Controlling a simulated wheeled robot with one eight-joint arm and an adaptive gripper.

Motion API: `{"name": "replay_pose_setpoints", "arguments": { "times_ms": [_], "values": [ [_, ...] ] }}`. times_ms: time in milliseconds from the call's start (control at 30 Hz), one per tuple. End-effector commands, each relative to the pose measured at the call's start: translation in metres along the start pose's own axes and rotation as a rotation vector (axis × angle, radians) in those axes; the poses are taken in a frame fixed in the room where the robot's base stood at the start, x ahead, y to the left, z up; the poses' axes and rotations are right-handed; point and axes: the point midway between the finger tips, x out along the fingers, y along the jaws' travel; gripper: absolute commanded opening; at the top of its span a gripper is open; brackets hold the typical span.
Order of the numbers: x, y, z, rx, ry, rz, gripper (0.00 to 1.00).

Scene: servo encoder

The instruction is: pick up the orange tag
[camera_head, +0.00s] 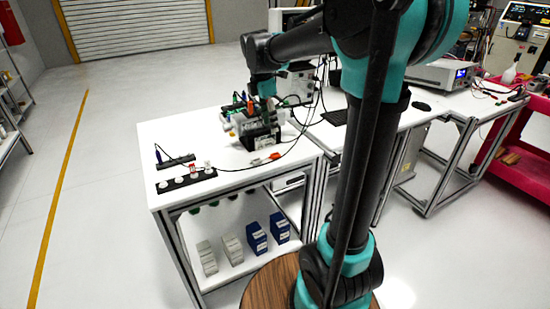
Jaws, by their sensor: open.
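A small orange piece (275,156), which looks like the orange tag, lies on the white table top near its front edge. A small pale grey piece (257,161) lies just left of it. A black and white device (259,135) with cables stands behind them. A second small orange-brown spot (250,107) shows on top of the device; I cannot tell what it is. My gripper (263,100) is open above the device, behind and above the orange piece and apart from it. Its fingertips are small and partly lost among the cables and device parts.
The white table (225,166) has free room at its left and front. A black strip with round white parts (187,180) lies at the front left. A black cable runs across the table top. A second table with a keyboard (334,117) adjoins at right.

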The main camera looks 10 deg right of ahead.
Motion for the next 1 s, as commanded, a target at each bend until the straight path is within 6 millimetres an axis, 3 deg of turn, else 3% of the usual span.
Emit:
{"name": "replay_pose_setpoints", "arguments": {
  "times_ms": [300,567,1000],
  "values": [
    [0.06,0.0,0.0,0.003,0.0,0.0,0.47],
    [0.079,0.0,0.0,0.003,0.0,0.0,0.47],
    [0.127,0.002,0.0,0.003,0.0,0.0,0.47]
  ]
}}
